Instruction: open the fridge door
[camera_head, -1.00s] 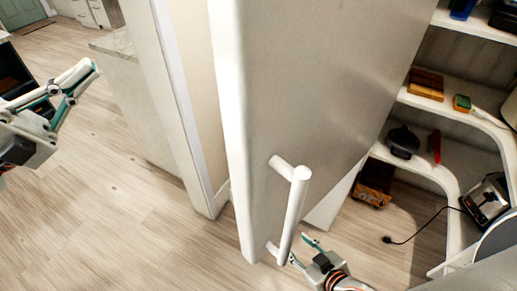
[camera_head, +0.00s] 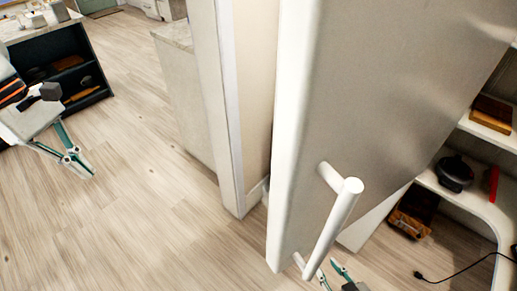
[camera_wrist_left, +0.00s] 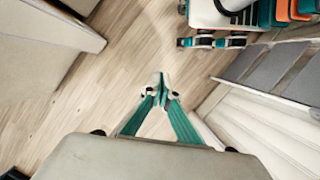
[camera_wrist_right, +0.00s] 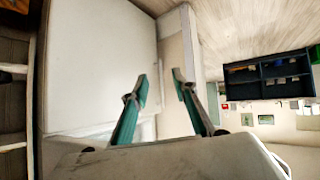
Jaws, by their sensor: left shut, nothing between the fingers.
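The fridge door (camera_head: 390,90) is a tall pale panel in the middle and right of the head view. Its white bar handle (camera_head: 333,225) stands out from the face near the left edge. I cannot tell whether the door is ajar. My right gripper (camera_head: 332,276) is low beside the handle's bottom end, partly cut off by the frame. In the right wrist view its fingers (camera_wrist_right: 161,88) are apart, with a pale panel behind; contact with the handle is unclear. My left gripper (camera_head: 88,170) is shut and empty, over the floor at left; its tips meet in the left wrist view (camera_wrist_left: 160,84).
A pale wall end (camera_head: 222,110) stands just left of the door. White corner shelves (camera_head: 480,200) with a black pan (camera_head: 454,173) and boxes are at right. A dark cabinet (camera_head: 65,75) is at far left. Wooden floor (camera_head: 150,230) is open between.

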